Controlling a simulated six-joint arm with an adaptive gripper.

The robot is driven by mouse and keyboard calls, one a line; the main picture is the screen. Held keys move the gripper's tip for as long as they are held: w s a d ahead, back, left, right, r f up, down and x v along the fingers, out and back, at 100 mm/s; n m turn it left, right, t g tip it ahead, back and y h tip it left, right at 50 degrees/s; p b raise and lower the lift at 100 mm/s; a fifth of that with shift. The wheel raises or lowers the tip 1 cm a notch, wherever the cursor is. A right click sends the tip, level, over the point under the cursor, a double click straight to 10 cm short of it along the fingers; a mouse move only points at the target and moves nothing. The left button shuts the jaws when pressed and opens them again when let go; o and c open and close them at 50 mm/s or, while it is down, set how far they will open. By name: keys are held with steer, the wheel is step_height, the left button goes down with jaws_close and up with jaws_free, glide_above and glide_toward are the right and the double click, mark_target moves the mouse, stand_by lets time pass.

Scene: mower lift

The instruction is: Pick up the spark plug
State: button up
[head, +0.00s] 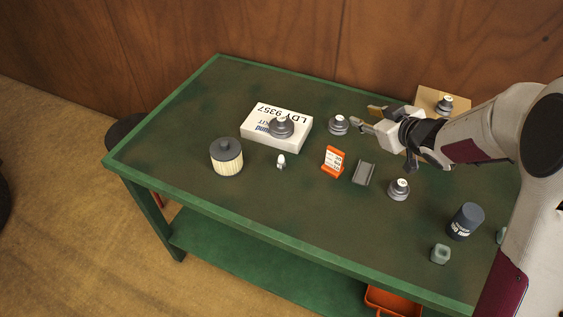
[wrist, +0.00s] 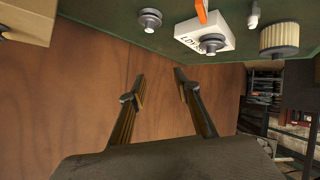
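The spark plug (head: 281,161) looks like a small white and grey piece standing on the green table, between the cream filter and the orange stand. It also shows in the wrist view (wrist: 253,14) near the top edge, partly cut off. My gripper (head: 364,115) is above the far right part of the table, to the right of and well apart from the spark plug. In the wrist view my gripper (wrist: 159,75) has its two fingers spread, with nothing between them, and the wooden wall behind.
A white box (head: 259,137) with a dark round part (head: 281,127) on it lies behind the spark plug. The cream filter (head: 227,157) stands left, the orange stand (head: 333,162) and grey channel (head: 363,172) right. The front left table is clear.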

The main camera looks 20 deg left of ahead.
steer(key=s+a+f+n+g+y, duration=0.2)
steer(key=s+a+f+g+y, duration=0.1)
steer(key=a+f, duration=0.4)
steer(key=n+g+y, duration=0.2)
steer(key=g, duration=0.2)
glide_toward(281, 156)
steer(key=shift+w+a+f, duration=0.4)
steer(key=shift+a+f, duration=0.05)
steer(key=shift+a, duration=0.25)
steer(key=shift+s+a+f, duration=0.25)
steer(key=shift+s+f, duration=0.05)
steer(key=shift+s, duration=0.15)
steer(key=shift+a, duration=0.1)
steer(key=shift+x, duration=1.2)
steer(key=shift+x, duration=2.6)
steer(key=shift+w+r, duration=0.1)
steer(key=shift+w, duration=0.1)
